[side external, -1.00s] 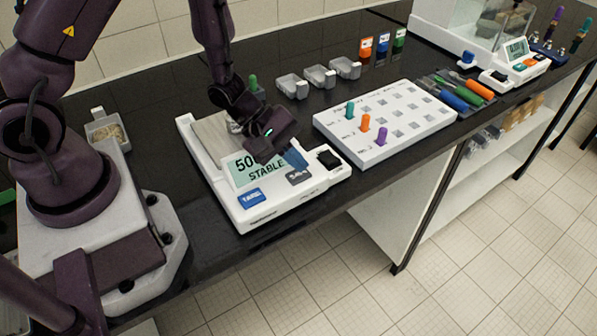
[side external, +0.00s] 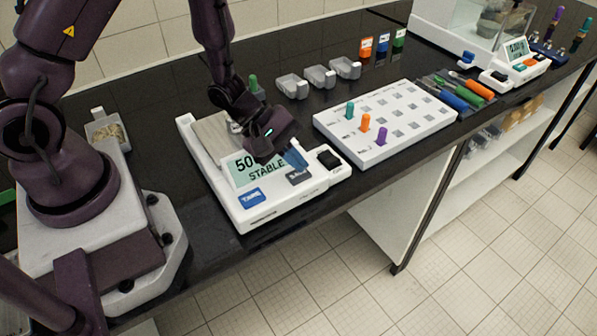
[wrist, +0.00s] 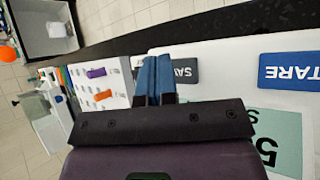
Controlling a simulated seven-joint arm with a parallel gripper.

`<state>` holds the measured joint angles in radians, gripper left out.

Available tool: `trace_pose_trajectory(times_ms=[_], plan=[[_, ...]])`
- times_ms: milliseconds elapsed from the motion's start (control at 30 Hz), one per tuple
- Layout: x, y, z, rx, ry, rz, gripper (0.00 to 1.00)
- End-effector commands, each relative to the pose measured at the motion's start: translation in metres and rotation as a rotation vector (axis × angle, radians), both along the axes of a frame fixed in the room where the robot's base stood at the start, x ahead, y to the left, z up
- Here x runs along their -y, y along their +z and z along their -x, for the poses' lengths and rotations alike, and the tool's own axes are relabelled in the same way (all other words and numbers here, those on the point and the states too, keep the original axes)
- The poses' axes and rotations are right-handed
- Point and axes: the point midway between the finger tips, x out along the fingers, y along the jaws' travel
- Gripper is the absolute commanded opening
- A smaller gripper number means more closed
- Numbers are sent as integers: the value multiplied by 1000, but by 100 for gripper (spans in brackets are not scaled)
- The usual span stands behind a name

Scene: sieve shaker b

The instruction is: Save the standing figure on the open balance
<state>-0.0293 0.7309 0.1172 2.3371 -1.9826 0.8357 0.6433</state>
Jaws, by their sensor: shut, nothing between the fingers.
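The open balance (side external: 265,205) is a white unit with a metal pan (side external: 212,138) at its back. Its display (side external: 243,170) shows "50" and "STABLE"; my gripper covers part of it. A blue TARE key (side external: 251,197) is at the front left, and it also shows in the wrist view (wrist: 290,72). A dark grey SAVE key (side external: 298,176) is to its right, also in the wrist view (wrist: 184,71). My gripper (side external: 296,160) is shut and empty, its blue fingertips (wrist: 152,75) right beside or over the SAVE key. Whether they touch it cannot be told.
A white peg board (side external: 390,125) with teal, orange and purple pegs stands right of the balance. Small grey trays (side external: 320,76) and coloured bottles (side external: 382,45) are behind. A second, enclosed balance (side external: 515,60) is at the far right. The bench's front edge is close.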

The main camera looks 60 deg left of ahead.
Motion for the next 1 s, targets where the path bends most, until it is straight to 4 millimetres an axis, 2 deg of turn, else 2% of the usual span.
trace_pose_trajectory(times_ms=[233, 1000], plan=[[0, -8, 0, -1, -1, 0, 0], [0, -13, 0, -1, 0, 1, 0]])
